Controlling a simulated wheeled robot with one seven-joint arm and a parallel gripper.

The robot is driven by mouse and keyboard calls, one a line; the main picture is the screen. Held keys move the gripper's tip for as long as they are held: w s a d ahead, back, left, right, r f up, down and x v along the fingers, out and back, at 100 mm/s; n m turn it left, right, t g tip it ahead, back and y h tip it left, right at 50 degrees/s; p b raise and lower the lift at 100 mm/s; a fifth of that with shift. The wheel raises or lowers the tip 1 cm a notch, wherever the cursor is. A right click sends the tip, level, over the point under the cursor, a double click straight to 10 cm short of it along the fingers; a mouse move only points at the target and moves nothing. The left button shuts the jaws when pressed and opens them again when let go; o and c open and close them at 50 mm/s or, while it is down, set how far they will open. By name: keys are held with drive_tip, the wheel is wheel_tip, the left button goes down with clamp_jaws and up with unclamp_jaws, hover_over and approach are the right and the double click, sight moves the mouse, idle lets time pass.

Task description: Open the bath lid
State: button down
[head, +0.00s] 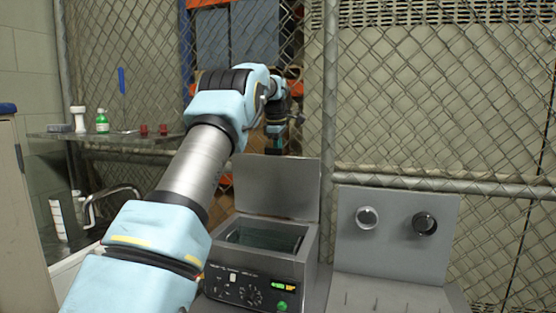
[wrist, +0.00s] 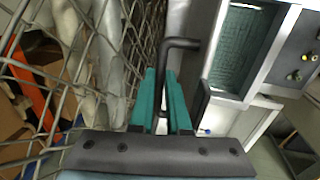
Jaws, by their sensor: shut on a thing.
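The bath (head: 262,264) is a small metal box with a control panel on its front. Its grey lid (head: 278,188) stands nearly upright at the back, and the open basin (head: 264,238) shows below it. In the wrist view the basin (wrist: 242,45) shows at the upper right. My gripper (head: 276,140) is above the lid's top edge, partly hidden behind it. In the wrist view my gripper's teal fingers (wrist: 163,98) are shut on a black bent handle (wrist: 180,44). Where the handle joins the lid is not clear.
A chain-link fence (head: 420,120) stands close behind the bath. A grey panel with two round knobs (head: 397,235) is to the right. A glass shelf (head: 105,136) with small bottles and a sink tap (head: 110,193) are to the left.

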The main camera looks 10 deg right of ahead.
drive_tip(key=shift+f, duration=0.15)
drive_tip(key=c, duration=0.9)
unclamp_jaws()
drive_tip(key=shift+r, duration=0.2)
drive_tip(key=shift+s+a+r, duration=0.15)
drive_tip(key=shift+s+r, duration=0.15)
drive_tip(key=shift+r, duration=1.45)
drive_tip(key=shift+s+a+r, duration=0.2)
drive_tip(key=shift+s+r, duration=0.15)
drive_tip(key=shift+r, duration=1.35)
drive_tip(key=shift+s+a+r, duration=0.15)
drive_tip(key=shift+s+r, duration=0.15)
drive_tip(key=shift+r, duration=1.45)
drive_tip(key=shift+a+f, duration=0.1)
